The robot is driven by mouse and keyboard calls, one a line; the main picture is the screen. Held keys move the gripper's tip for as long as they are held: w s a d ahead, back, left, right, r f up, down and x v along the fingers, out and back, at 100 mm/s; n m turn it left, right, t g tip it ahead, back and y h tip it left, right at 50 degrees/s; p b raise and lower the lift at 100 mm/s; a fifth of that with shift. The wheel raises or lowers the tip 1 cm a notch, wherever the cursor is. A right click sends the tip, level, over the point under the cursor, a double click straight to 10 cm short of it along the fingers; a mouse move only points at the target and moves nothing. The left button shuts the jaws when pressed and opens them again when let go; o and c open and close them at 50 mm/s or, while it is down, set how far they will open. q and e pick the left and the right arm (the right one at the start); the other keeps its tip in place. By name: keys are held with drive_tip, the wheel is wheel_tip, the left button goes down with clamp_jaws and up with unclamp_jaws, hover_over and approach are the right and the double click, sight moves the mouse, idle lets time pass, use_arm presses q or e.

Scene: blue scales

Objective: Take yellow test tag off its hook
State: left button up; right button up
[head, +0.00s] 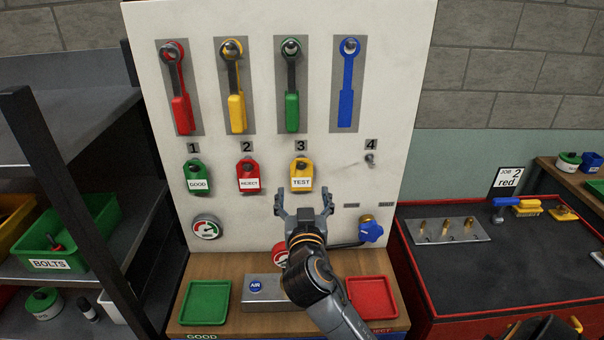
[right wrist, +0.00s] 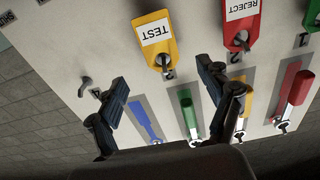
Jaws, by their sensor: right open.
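The yellow TEST tag (head: 302,175) hangs on a dark hook under number 3 on the white board. In the right wrist view the tag (right wrist: 157,42) shows upside down, with its hook end (right wrist: 166,68) towards the middle of the picture. My right gripper (head: 305,204) is open and empty, with its fingers spread just below the tag in the head view. In the right wrist view the open fingers (right wrist: 165,88) are either side of the tag's line, with nothing between them. I cannot tell the exact gap to the tag. My left gripper is not in view.
A red REJECT tag (head: 248,176) hangs left of it, then a green GOOD tag (head: 196,177). The hook (head: 370,159) under 4 is empty. A blue valve knob (head: 370,232) and a gauge (head: 207,227) sit below.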

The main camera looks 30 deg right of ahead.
sight(301, 171)
drive_tip(key=p+x, duration=0.2)
drive_tip(key=x, duration=0.5)
drive_tip(key=shift+w+r, duration=0.1)
drive_tip(key=shift+w+d, duration=0.3)
drive_tip(key=shift+w, duration=0.15)
drive_tip(key=c, duration=1.2)
drive_tip(key=shift+r+p, duration=0.55)
drive_tip(key=shift+s+a, duration=0.1)
drive_tip(key=shift+v, duration=3.9)
